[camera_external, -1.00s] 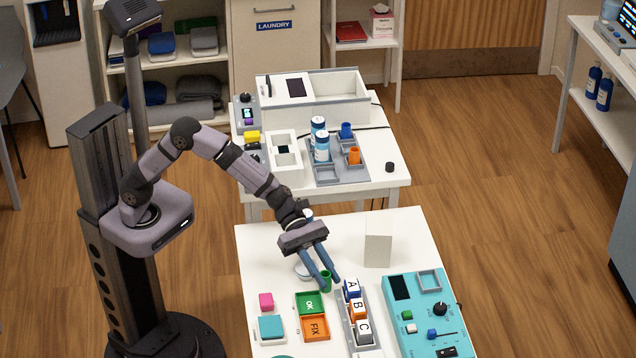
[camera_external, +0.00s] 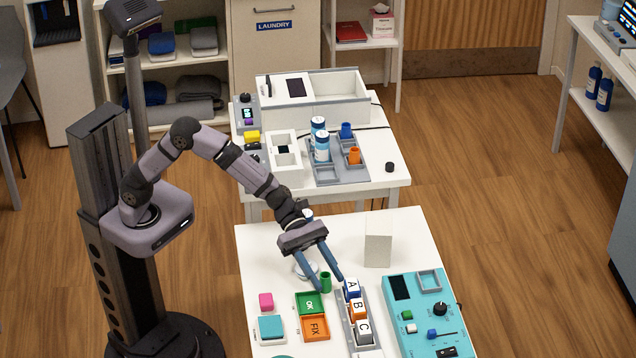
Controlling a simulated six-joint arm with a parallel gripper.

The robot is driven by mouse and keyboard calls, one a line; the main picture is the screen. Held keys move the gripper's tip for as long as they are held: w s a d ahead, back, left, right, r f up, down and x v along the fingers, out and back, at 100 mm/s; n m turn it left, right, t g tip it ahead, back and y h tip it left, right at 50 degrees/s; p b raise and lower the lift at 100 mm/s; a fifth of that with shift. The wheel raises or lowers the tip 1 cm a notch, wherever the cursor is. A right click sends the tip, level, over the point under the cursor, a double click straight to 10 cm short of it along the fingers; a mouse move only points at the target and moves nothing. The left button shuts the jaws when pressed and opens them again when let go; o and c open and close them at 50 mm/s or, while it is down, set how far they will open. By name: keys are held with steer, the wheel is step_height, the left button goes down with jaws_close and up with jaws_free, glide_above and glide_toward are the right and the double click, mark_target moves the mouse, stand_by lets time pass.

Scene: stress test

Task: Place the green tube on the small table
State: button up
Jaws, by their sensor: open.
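The green tube (camera_external: 325,282) stands upright on the near white table (camera_external: 270,245). My gripper (camera_external: 332,284) is open, with its two blue fingers spread and pointing down at the tube. The left fingertip is just left of the tube and the right fingertip is to its right, near the A block. The tube appears between the fingers in this view; I cannot tell whether either finger touches it. A second white table (camera_external: 390,172) stands behind; which one is the small table is not clear.
Lettered blocks (camera_external: 357,310) stand in a grey rack close right of the fingers. A green OK tray (camera_external: 310,303) and an orange FIX tray (camera_external: 315,328) lie in front. A teal panel (camera_external: 425,290) is at right, and a white upright card (camera_external: 378,250) stands behind.

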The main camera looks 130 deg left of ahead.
steer(key=shift+v, duration=1.2)
step_height(320, 180, up, 6)
steer(key=p, duration=0.1)
steer(key=shift+o, duration=0.4)
steer(key=shift+s+a+r, duration=0.1)
steer(key=shift+r, duration=0.5)
